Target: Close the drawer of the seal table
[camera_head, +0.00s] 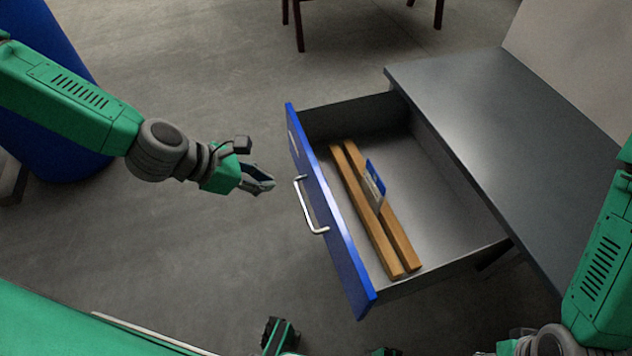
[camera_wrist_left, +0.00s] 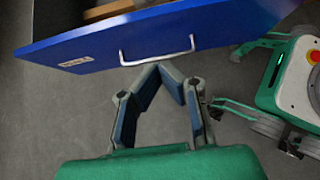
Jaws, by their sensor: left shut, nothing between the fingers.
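The drawer (camera_head: 350,222) of the seal table (camera_head: 480,110) stands pulled far out, with a blue front panel and a silver bar handle (camera_head: 311,208). My left gripper (camera_head: 268,185) is shut and empty, in front of the blue panel and a little left of the handle in the head view, with a gap between. In the left wrist view the fingertips (camera_wrist_left: 167,68) appear just below the handle (camera_wrist_left: 157,52); contact cannot be confirmed there. My right arm enters at the right edge, but its gripper is out of frame.
Two wooden bars (camera_head: 375,215) and a blue-and-white item (camera_head: 375,182) lie in the drawer. A blue barrel (camera_head: 45,60) stands at the far left. A dark-legged piece of furniture (camera_head: 298,25) is at the back. The floor before the drawer is clear.

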